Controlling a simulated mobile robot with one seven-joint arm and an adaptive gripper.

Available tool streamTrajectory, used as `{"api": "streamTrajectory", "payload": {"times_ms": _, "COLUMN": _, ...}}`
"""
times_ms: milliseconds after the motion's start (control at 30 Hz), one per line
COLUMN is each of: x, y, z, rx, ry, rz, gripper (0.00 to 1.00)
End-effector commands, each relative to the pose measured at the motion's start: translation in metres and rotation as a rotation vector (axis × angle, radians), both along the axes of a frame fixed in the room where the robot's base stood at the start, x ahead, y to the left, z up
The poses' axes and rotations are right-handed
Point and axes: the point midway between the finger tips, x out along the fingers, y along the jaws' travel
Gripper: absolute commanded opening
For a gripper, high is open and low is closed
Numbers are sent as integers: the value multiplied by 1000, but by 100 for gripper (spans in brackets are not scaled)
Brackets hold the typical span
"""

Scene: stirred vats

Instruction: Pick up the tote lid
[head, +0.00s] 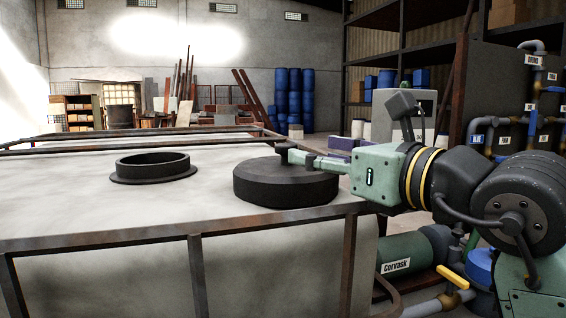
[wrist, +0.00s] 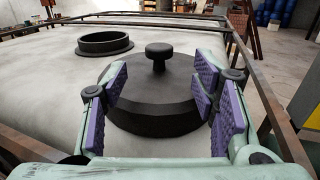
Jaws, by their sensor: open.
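The tote lid (head: 286,184) is a thick round black disc lying flat on top of the pale tote (head: 110,215), near its right edge. In the wrist view the lid (wrist: 157,110) shows a round knob (wrist: 159,53) standing up at its centre. I cannot tell whether the fingers touch the lid.
A black open collar (head: 153,167) stands on the tote left of the lid. Rusty frame bars (head: 190,228) run round the tote's edges. A green cylinder (head: 415,250) and a yellow-handled valve (head: 453,277) sit low at the right.

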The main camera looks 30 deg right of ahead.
Motion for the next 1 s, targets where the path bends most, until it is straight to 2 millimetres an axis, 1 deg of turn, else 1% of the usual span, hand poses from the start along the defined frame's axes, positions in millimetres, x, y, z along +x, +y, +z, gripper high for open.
{"api": "streamTrajectory", "payload": {"times_ms": 33, "x": 8, "y": 1, "z": 2, "rx": 1, "ry": 1, "rz": 3, "gripper": 54}}
{"api": "streamTrajectory", "payload": {"times_ms": 100, "x": 15, "y": 2, "z": 1, "rx": 1, "ry": 0, "rz": 4, "gripper": 54}}
{"api": "streamTrajectory", "payload": {"times_ms": 267, "x": 26, "y": 2, "z": 1, "rx": 1, "ry": 0, "rz": 3, "gripper": 54}}
{"api": "streamTrajectory", "payload": {"times_ms": 500, "x": 62, "y": 5, "z": 2, "rx": 2, "ry": 0, "rz": 5, "gripper": 54}}
{"api": "streamTrajectory", "payload": {"times_ms": 600, "x": 71, "y": 5, "z": 1, "rx": 2, "ry": -1, "rz": 4, "gripper": 54}}
{"api": "streamTrajectory", "payload": {"times_ms": 867, "x": 74, "y": 5, "z": 0, "rx": 1, "ry": -1, "rz": 3, "gripper": 54}}
{"api": "streamTrajectory", "payload": {"times_ms": 1000, "x": 74, "y": 5, "z": 0, "rx": 1, "ry": -1, "rz": 3, "gripper": 45}}
